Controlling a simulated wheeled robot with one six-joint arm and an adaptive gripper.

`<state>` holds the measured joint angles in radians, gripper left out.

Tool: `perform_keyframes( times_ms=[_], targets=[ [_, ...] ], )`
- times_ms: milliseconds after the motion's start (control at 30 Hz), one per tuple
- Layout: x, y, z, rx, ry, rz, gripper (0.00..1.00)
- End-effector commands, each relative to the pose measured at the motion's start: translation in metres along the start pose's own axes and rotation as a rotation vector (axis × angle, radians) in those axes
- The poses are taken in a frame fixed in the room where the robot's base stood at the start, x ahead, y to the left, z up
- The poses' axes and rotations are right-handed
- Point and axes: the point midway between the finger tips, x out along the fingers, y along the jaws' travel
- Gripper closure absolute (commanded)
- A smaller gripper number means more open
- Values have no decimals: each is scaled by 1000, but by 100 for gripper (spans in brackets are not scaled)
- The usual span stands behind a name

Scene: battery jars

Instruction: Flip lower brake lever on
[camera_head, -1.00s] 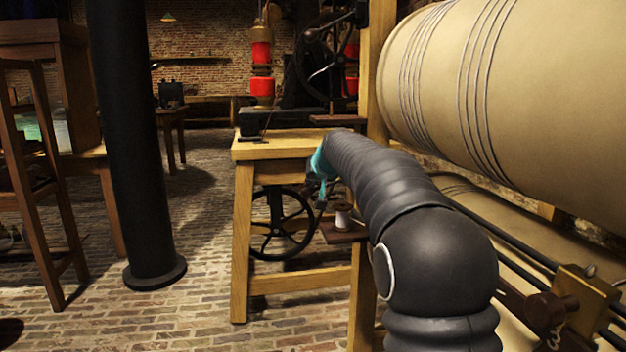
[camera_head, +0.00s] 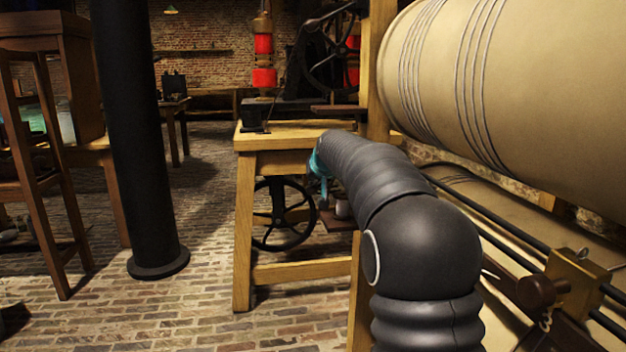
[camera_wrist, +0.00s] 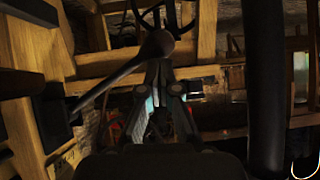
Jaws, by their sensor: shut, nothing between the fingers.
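My gripper (camera_head: 318,163) is at the end of my dark, ribbed arm, beside the right part of the wooden machine bench. In the head view only a teal part of it shows and its fingertips are hidden. In the wrist view, my gripper (camera_wrist: 158,66) has its fingers together and holds nothing. A dark lever with a rounded knob (camera_wrist: 157,43) lies just beyond the fingertips. Its rod runs down to the left. Whether the tips touch the knob is unclear. I cannot tell for certain whether this is the lower brake lever.
The wooden bench (camera_head: 243,235) carries a black machine, with a spoked wheel (camera_head: 285,222) below. A large tan roller (camera_head: 520,90) hangs at the right, above dark rails (camera_head: 480,222). A black column (camera_head: 128,140) stands left. Brick floor (camera_head: 205,290) between column and bench is clear.

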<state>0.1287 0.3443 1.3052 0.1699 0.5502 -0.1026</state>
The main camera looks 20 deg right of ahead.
Motion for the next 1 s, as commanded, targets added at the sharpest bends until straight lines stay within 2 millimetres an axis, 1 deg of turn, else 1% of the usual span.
perform_keyframes(
  times_ms=[167, 300, 333, 367, 500, 700, 800, 933, 967, 1000],
  targets=[
    [-15, -4, -18, -1, 2, -1, 100],
    [-34, -7, -38, -2, 4, -2, 100],
    [-39, -7, -31, -2, 4, -2, 100],
    [-45, -7, -30, -2, 4, -2, 100],
    [-74, -7, -30, -1, 5, -1, 100],
    [-108, -7, -30, 0, 4, 0, 100],
    [-118, -8, -29, 0, 3, 0, 100],
    [-125, -8, -28, 5, -1, 0, 100],
    [-126, -8, -26, 7, -9, 0, 100],
    [-124, -8, -20, 10, -28, 2, 100]
  ],
)
